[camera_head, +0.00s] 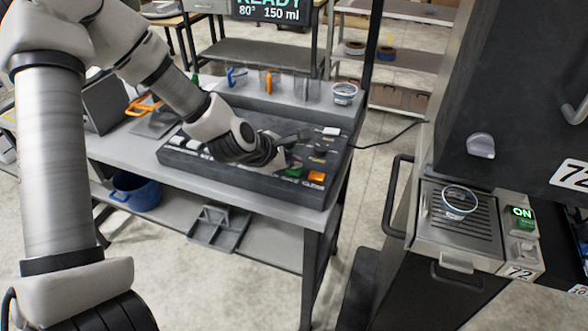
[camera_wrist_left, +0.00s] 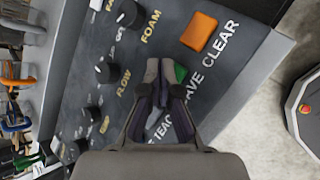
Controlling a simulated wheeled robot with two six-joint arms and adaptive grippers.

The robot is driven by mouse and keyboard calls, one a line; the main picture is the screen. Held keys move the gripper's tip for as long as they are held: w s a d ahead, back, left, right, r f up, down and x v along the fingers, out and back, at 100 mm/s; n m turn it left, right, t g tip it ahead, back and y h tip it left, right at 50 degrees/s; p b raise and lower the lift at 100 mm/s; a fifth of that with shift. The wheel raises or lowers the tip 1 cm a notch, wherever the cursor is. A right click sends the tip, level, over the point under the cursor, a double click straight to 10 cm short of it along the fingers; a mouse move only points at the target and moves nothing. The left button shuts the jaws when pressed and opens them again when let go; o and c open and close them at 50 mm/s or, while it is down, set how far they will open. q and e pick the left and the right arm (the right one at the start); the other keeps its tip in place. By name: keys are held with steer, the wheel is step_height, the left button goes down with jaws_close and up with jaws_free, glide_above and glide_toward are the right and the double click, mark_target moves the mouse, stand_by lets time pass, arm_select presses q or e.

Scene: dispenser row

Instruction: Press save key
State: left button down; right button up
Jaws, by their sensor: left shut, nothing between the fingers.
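The control panel (camera_head: 190,160) is a dark sloped box on the grey table. The green save key (camera_head: 294,173) sits near its front right corner, beside the orange key (camera_head: 316,177) at the CLEAR label. In the left wrist view, the green key (camera_wrist_left: 180,72) is partly hidden by my fingertips, and the word SAVE is partly covered. My left gripper (camera_wrist_left: 159,68) is shut and empty, its tips over or right beside the green key. I cannot tell whether they touch it. My left gripper (camera_head: 290,163) also shows in the head view. My right gripper is not in view.
Black knobs (camera_wrist_left: 127,14) stand along the panel near the gripper. A display (camera_head: 268,10) above reads READY, 80°, 150 ml. A clear cup (camera_head: 344,93) stands behind the panel. A dispenser with a lit ON switch (camera_head: 522,213) and another cup (camera_head: 459,202) is at right.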

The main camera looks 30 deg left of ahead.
mark_target(292, 171)
arm_select(q)
steer(key=shift+f+b, duration=0.3)
steer(key=shift+b, duration=0.05)
stand_by(0.6)
steer(key=shift+r+p, duration=0.7)
steer(key=shift+r, duration=0.2)
step_height(292, 171, up, 5)
steer(key=p, duration=0.4)
steer(key=shift+s+f, duration=0.1)
